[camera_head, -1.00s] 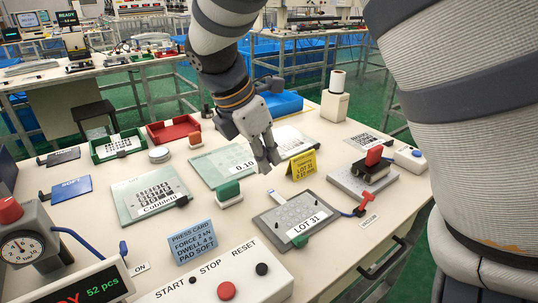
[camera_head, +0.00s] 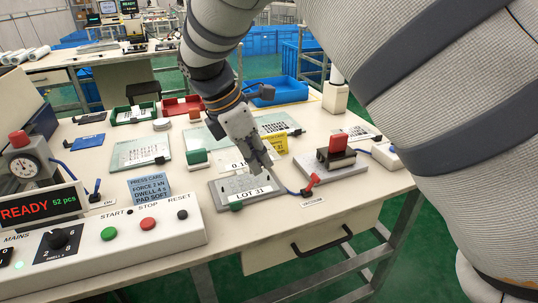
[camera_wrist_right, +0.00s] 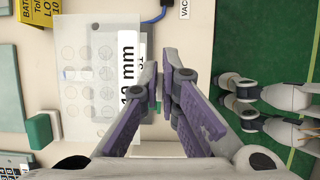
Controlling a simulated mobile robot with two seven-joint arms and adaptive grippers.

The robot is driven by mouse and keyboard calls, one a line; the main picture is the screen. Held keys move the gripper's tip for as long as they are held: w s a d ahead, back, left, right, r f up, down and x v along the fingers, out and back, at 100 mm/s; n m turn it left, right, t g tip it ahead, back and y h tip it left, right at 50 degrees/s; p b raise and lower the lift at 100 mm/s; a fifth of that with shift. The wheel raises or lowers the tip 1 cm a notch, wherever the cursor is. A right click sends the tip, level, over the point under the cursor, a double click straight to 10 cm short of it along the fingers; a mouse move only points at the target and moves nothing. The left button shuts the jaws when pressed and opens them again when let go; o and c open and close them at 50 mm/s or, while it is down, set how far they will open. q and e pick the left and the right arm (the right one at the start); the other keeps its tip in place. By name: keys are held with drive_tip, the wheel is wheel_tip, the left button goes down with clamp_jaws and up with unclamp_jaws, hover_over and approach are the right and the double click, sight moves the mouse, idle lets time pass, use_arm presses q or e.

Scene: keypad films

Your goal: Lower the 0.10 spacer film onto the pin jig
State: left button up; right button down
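The clear 0.10 spacer film (camera_head: 237,164) has a white label, partly covered by my right gripper. My right gripper (camera_head: 262,168) is over the jig's back right part. Its purple-padded fingers (camera_wrist_right: 160,85) are close together at the film's labelled edge and seem to pinch it. I cannot tell the gap between film and jig.
A green-handled block (camera_head: 197,157) stands left of the jig and a yellow sign (camera_head: 275,144) behind it. A red-knobbed device (camera_head: 337,150) and red vacuum lever (camera_head: 311,183) are at right. The control box (camera_head: 110,240) fills the front left.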

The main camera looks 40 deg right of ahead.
drive_tip(key=shift+f, duration=0.1)
drive_tip(key=shift+a, duration=0.1)
drive_tip(key=shift+w, duration=0.1)
drive_tip(key=shift+f, duration=2.95)
drive_tip(key=shift+f, duration=1.15)
drive_tip(key=c, duration=1.7)
unclamp_jaws()
